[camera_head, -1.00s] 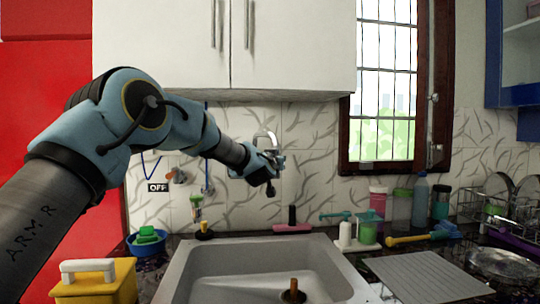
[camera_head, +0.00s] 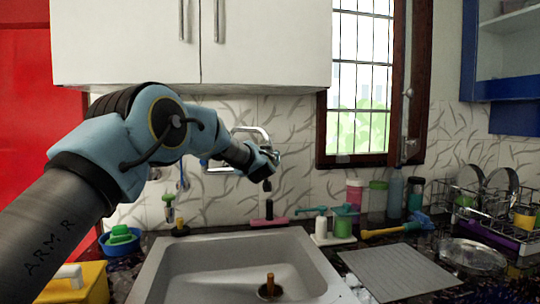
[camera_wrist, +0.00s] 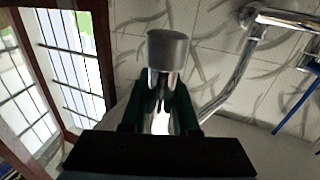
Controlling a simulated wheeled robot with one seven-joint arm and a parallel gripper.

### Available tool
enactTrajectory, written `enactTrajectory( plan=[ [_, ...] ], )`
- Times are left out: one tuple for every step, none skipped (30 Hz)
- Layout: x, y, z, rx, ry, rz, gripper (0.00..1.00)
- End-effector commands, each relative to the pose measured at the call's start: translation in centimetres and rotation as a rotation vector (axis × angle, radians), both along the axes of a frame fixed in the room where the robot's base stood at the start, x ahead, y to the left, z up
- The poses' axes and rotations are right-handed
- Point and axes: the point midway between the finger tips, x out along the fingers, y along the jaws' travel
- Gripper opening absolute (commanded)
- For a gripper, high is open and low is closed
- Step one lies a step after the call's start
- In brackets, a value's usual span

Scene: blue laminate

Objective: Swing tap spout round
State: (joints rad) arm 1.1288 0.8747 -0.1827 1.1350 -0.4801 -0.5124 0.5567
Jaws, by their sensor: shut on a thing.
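The chrome tap spout (camera_head: 250,129) arches out from the tiled wall above the sink. In the wrist view its pipe (camera_wrist: 236,82) runs from the wall fitting at upper right down towards my gripper. My gripper (camera_head: 266,166) is at the free end of the spout. In the wrist view my gripper (camera_wrist: 167,98) is shut on the spout near its grey nozzle (camera_wrist: 168,48), which sticks out beyond the fingers. The fingers hide part of the pipe, and my arm hides part of the tap in the head view.
The grey sink (camera_head: 190,245) lies below, with a brown-handled plunger (camera_head: 270,286) in it. Bottles (camera_head: 395,195) and a dish rack (camera_head: 485,205) stand to the right. White cupboards (camera_head: 130,45) hang above. The barred window (camera_head: 360,85) is at right.

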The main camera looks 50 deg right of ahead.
Motion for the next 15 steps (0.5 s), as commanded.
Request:
enactTrajectory(
  plan=[
    [0.54, 0.22, 0.09, -0.001, -0.003, 0.008, 0.0],
    [0.56, 0.22, 0.09, -0.001, -0.003, 0.008, 0.0],
    [0.58, 0.23, 0.09, -0.001, -0.003, 0.008, 0.0],
    [0.59, 0.24, 0.1, -0.001, -0.003, 0.009, 0.0],
    [0.61, 0.25, 0.1, -0.001, -0.003, 0.009, 0.0],
    [0.64, 0.26, 0.1, -0.001, -0.003, 0.009, 0.0],
    [0.66, 0.27, 0.1, -0.001, -0.003, 0.009, 0.0],
    [0.67, 0.27, 0.11, -0.001, -0.003, 0.01, 0.3],
    [0.68, 0.28, 0.11, -0.001, -0.003, 0.01, 0.35],
    [0.68, 0.28, 0.1, -0.001, -0.003, 0.01, 0.38],
    [0.66, 0.27, 0.1, -0.001, -0.003, 0.009, 0.42],
    [0.62, 0.25, 0.1, -0.001, -0.003, 0.009, 0.46],
    [0.59, 0.25, 0.09, -0.001, -0.003, 0.008, 0.5],
    [0.56, 0.23, 0.08, -0.001, -0.003, 0.008, 0.53],
    [0.51, 0.21, 0.07, -0.001, -0.002, 0.007, 0.57]
  ],
)
